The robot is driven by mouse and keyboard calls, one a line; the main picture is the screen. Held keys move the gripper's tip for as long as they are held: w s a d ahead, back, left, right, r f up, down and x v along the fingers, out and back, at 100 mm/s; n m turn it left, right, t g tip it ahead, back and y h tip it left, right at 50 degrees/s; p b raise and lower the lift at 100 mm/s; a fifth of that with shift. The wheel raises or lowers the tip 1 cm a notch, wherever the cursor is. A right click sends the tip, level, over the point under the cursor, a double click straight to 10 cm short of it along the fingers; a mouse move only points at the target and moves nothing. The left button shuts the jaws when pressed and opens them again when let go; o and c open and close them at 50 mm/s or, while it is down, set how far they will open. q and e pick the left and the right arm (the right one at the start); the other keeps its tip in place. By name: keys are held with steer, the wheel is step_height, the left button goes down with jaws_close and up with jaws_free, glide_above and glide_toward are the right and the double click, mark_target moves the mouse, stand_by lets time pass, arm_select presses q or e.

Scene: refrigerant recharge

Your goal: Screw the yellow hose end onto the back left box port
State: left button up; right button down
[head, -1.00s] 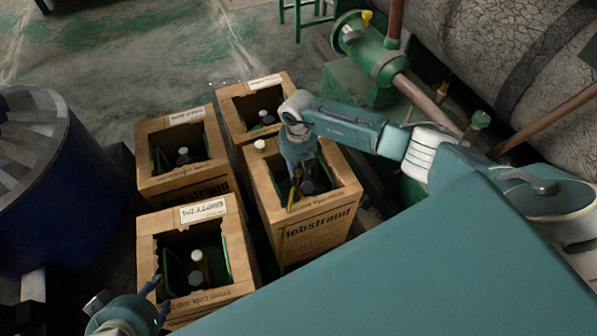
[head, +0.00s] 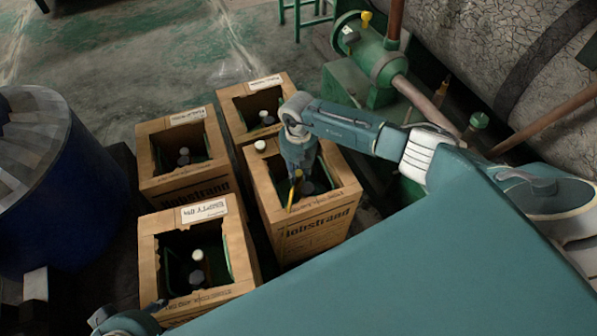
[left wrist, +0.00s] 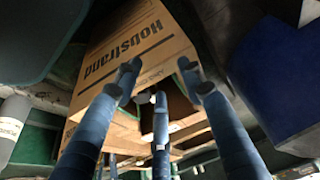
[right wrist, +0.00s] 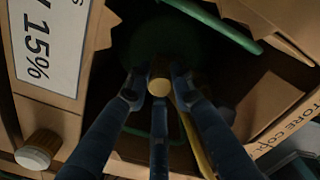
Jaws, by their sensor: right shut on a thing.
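My right gripper (head: 303,182) reaches down into the front right cardboard box (head: 318,217). In the right wrist view its fingers (right wrist: 158,92) close around a round brass-coloured end (right wrist: 160,76). A yellow hose (right wrist: 192,132) runs beside the fingers. A short yellow piece (head: 292,193) shows below the gripper in the head view. The back left box (head: 200,182) is open and holds a dark bottle with a grey top (head: 183,154); I cannot make out a port's detail there. My left gripper (head: 155,306) is at the bottom left, its fingers (left wrist: 160,85) spread and empty.
The front left box (head: 148,262) and the back right box (head: 233,121) also hold bottles. A white cap (head: 260,146) sits at the front right box's corner. A blue drum (head: 60,190) stands left; green pipework (head: 375,55) stands behind right.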

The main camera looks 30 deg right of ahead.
steer(key=shift+s+f, duration=0.15)
steer(key=c, duration=1.4)
jaws_free()
arm_select(q)
steer(key=shift+s+a, duration=0.1)
steer(key=shift+s, duration=0.2)
arm_select(e)
steer(key=shift+w+r, duration=0.2)
steer(key=shift+r, duration=0.4)
step_height(320, 180, up, 11)
steer(key=shift+s+f, duration=0.1)
steer(key=shift+s, duration=0.05)
